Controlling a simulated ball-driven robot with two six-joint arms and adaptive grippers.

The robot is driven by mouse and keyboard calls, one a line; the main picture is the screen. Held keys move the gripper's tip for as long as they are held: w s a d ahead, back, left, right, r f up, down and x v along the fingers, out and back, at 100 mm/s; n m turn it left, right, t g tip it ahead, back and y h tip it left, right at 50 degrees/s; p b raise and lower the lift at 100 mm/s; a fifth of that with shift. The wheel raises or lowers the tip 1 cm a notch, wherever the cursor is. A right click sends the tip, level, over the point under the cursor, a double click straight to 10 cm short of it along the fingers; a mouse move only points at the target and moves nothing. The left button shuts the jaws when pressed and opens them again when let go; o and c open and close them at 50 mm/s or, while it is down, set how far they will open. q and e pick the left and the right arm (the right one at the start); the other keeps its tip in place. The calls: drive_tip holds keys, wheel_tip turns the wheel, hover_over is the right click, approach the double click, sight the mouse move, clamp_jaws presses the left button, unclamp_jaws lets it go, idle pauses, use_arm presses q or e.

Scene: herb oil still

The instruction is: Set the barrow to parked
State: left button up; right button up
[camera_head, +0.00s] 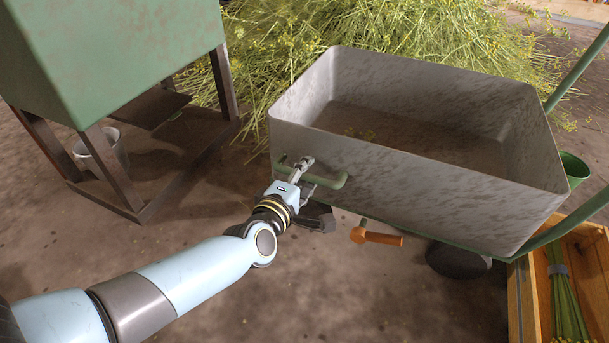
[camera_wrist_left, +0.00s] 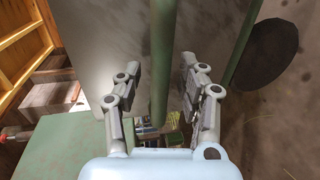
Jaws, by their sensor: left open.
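The barrow is a grey, stained metal tub (camera_head: 420,165) on a green frame, with a dark wheel (camera_head: 458,263) beneath. In the left wrist view the green bar (camera_wrist_left: 162,65) runs between the two open fingers (camera_wrist_left: 160,72), with a gap on each side. The tub wall (camera_wrist_left: 100,30) and a dark wheel (camera_wrist_left: 265,55) show there too. An orange grip (camera_head: 380,238) sticks out below the tub. My right gripper is out of view.
A green box on a rusty stand (camera_head: 115,50) is at left, with a bucket (camera_head: 103,150) under it. Cut herbs (camera_head: 270,50) lie heaped behind the tub. A wooden crate (camera_head: 520,300) with green stems is at lower right. The floor in front is clear.

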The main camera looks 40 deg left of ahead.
use_arm(q)
clamp_jaws()
drive_tip(key=shift+f, duration=0.15)
idle(0.6)
